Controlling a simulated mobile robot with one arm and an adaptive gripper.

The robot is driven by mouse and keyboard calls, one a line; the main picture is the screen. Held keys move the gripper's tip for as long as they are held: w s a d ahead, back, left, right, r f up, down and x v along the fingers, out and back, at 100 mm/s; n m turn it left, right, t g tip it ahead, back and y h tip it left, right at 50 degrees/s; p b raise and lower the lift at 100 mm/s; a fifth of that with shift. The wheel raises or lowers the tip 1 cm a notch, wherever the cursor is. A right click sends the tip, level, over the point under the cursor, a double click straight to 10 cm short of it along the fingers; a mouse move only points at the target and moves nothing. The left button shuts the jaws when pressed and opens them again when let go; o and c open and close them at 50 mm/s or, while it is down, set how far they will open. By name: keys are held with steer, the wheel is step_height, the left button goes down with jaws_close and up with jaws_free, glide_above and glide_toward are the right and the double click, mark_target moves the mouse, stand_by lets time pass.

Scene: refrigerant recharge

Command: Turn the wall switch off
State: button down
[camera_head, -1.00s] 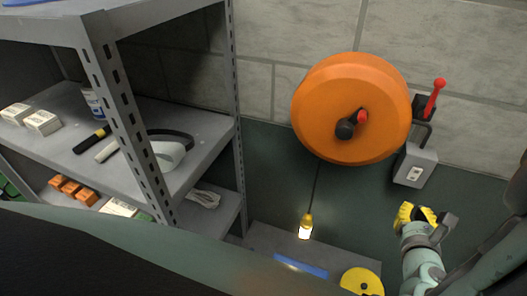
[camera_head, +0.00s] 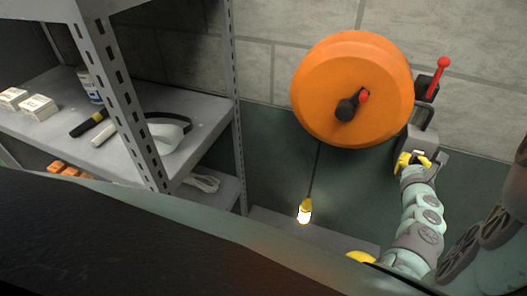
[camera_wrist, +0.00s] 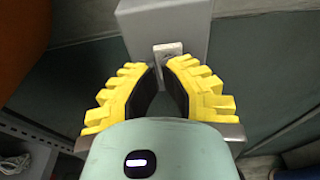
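The wall switch is a grey box (camera_head: 425,140) on the wall, below and right of the orange reel; my gripper hides its lower front in the head view. In the wrist view the box (camera_wrist: 165,22) is straight ahead, with its pale switch plate (camera_wrist: 168,49) just beyond my fingertips. Its on or off position is too small to tell. My gripper (camera_head: 413,160) has yellow ridged fingers and sits just in front of the box. In the wrist view my gripper (camera_wrist: 159,68) is partly open, with a narrow empty gap between its tips. Contact with the plate cannot be told.
The orange reel (camera_head: 345,75) bulges from the wall beside my gripper. A red-knobbed lever (camera_head: 440,75) stands above the box. A lit lamp (camera_head: 305,211) hangs on a cord below the reel. A metal shelf (camera_head: 215,115) with goods is at left.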

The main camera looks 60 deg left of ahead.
steer(key=shift+r, duration=0.1)
steer(key=r+p, duration=0.1)
steer(key=p, duration=0.3)
steer(key=shift+w+a+g+h, duration=0.1)
steer(key=shift+w+g+h, duration=0.2)
steer(key=shift+w+g, duration=0.1)
steer(key=shift+s+a+f, duration=0.1)
steer(key=shift+a+f, duration=0.05)
steer(key=shift+f, duration=0.35)
steer(key=shift+s, duration=0.1)
